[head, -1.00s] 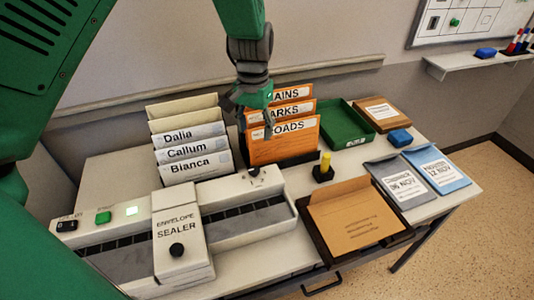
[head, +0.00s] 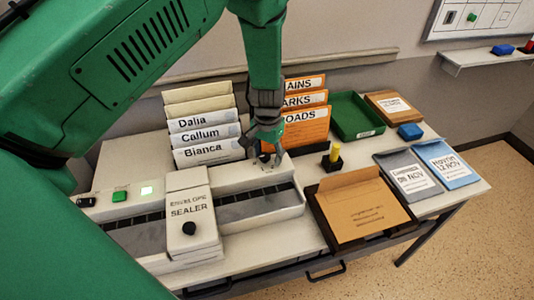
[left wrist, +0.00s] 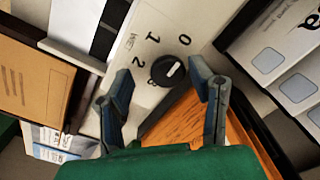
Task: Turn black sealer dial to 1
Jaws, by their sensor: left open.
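The white envelope sealer (head: 188,240) stands at the front left of the table. Its black dial (left wrist: 167,70) shows in the left wrist view with the figures 0, 1 and 2 around it and another partly readable figure. A white pointer mark lies on the dial's right part, on the side of the 0 rather than the 1 or 2. My left gripper (head: 265,148) is over the sealer's far right end, largely hiding the dial in the head view. In the left wrist view the gripper (left wrist: 166,100) is open, with its fingers apart on either side of the dial. My right gripper is out of view.
White folders (head: 205,140) stand close behind the sealer, and orange folders (head: 308,128) stand behind and to the right. A black base with a yellow peg (head: 333,158) and a dark tray with a brown envelope (head: 355,208) are to the right.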

